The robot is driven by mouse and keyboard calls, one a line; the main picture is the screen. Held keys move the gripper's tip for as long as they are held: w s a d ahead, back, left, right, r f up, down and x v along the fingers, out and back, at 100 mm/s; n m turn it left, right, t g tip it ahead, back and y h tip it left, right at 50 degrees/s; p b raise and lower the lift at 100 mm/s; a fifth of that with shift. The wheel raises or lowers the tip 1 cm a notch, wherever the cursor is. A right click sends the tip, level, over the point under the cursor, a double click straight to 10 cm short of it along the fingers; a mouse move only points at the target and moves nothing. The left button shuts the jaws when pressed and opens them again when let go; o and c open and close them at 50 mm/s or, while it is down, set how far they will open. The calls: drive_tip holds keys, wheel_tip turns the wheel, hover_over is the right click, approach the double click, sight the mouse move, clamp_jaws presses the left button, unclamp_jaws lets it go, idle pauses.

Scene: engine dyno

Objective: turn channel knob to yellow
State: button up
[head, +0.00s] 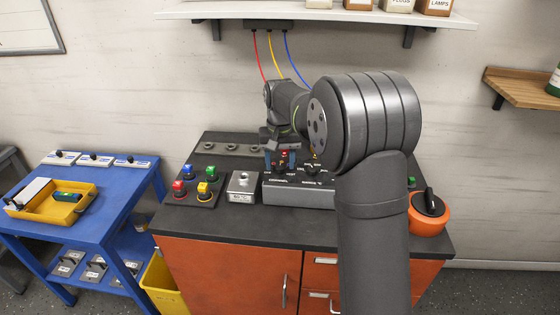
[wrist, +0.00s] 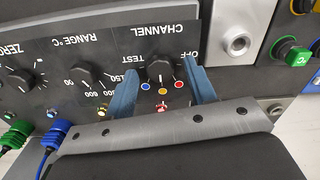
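The channel knob (wrist: 161,71) is a small black dial on a dark panel, upside down in the wrist view. Its dots lie at its lower edge: blue (wrist: 146,87), yellow-orange (wrist: 162,90) and red (wrist: 178,84). OFF and TEST labels flank it. I cannot tell surely where its pointer stands. My gripper (wrist: 164,76) is open, with one blue finger on each side of the knob and visible gaps between. In the head view my gripper (head: 283,160) is over the grey instrument box (head: 295,194), hiding part of its face.
The range knob (wrist: 88,75) and zero knob (wrist: 20,80) are beside the channel knob. Green (wrist: 15,135) and blue (wrist: 58,132) plugs with cables are in the wrist view's lower left. A button panel (head: 196,203) and a metal box (head: 242,187) stand left of the instrument.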

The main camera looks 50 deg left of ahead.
sight(280, 166)
wheel_tip(280, 166, up, 17)
drive_tip(key=shift+r, duration=0.2)
idle(0.5)
idle(0.5)
wheel_tip(280, 166, down, 18)
drive_tip(key=shift+r, duration=0.25)
drive_tip(key=shift+r, duration=0.1)
idle(0.4)
